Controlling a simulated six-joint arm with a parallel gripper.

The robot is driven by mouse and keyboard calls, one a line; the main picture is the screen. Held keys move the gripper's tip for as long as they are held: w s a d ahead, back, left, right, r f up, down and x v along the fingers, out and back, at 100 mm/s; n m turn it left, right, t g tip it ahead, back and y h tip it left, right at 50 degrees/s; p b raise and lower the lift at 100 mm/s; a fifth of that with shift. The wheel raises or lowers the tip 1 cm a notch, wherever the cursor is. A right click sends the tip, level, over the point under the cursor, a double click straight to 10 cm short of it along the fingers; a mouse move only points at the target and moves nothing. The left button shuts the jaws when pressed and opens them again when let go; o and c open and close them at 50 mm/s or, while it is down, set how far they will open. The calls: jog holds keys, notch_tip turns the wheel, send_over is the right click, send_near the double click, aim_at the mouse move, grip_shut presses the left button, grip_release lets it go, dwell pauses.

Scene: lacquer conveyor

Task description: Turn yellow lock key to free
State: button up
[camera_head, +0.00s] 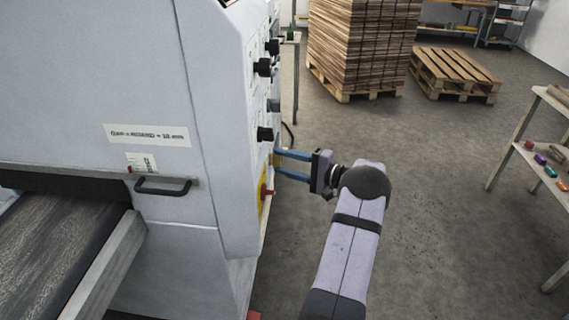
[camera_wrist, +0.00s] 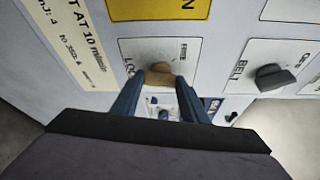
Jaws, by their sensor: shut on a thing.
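The yellow lock key (camera_wrist: 158,76) is a tan-yellow knob on a white plate (camera_wrist: 192,46) on the machine's panel, seen in the wrist view. Lettering starting "LO" shows at the plate's left, and small text at its upper right is too small to read. My gripper (camera_wrist: 160,82) has its two blue fingers on either side of the key and is shut on it. The fingers hide part of the key, so I cannot tell its exact angle. In the head view my gripper (camera_head: 276,162) reaches the machine's side panel from the right, and the key is not clear there.
A black BELT knob (camera_wrist: 272,77) sits right of the key, and a small blue control (camera_wrist: 163,114) shows below. In the head view, several black knobs (camera_head: 264,68) line the panel above my gripper. A red switch (camera_head: 266,192) on a yellow plate is below.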

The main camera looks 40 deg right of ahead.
jog(key=shift+f+b, duration=0.2)
jog(key=shift+b, duration=0.15)
jog(key=n+t+y+b, duration=0.1)
jog(key=n+b, duration=0.3)
jog(key=b, duration=0.5)
jog(key=n+y+b, duration=0.1)
jog(key=n+b, duration=0.2)
jog(key=b, duration=0.7)
jog(key=n+t+y+b, duration=0.1)
jog(key=n+b, duration=0.3)
jog(key=b, duration=0.5)
jog(key=shift+w+d+f+n+t, duration=0.1)
jog(key=shift+f+n+t, duration=0.2)
jog(key=shift+f, duration=0.1)
jog(key=shift+r+b, duration=0.15)
jog(key=shift+b, duration=0.25)
jog(key=o, duration=1.1)
jog(key=shift+c, duration=0.2)
